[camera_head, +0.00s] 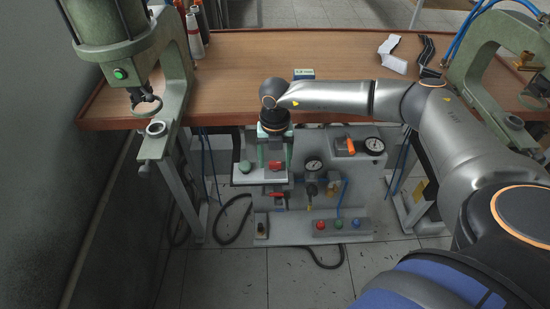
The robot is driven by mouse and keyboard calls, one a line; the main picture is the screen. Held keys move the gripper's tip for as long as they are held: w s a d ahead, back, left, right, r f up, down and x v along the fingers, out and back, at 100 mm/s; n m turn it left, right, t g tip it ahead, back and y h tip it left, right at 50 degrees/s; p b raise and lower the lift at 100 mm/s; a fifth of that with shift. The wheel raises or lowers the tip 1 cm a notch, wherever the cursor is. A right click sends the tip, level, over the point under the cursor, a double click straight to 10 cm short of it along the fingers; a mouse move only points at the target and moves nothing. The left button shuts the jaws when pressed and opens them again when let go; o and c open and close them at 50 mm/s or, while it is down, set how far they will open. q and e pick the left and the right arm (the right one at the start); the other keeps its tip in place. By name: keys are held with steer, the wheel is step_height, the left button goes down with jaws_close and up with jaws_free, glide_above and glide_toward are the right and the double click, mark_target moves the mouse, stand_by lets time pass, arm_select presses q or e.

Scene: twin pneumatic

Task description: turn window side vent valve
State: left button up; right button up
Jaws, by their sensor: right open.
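My right arm reaches in from the right, and its gripper (275,163) points down in front of the grey pneumatic panel (335,188) below the bench edge. Its fingers are apart, with a small red part (276,165) showing between or behind them; I cannot tell whether they touch it. Below is a red lever handle (279,197) on the panel. An orange handle (350,145) sits at the panel's upper right, beside a round gauge (374,146). Which handle is the window side vent valve is not clear. The left gripper is not in view.
A wooden bench (240,70) spans above the panel. Green presses stand at left (178,75) and right (485,65). Another gauge (313,165) and colored buttons (338,223) are on the panel. A black hose (232,220) hangs left. The floor in front is clear.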

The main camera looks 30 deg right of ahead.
steer(key=shift+c, duration=0.2)
jaws_close()
stand_by(0.3)
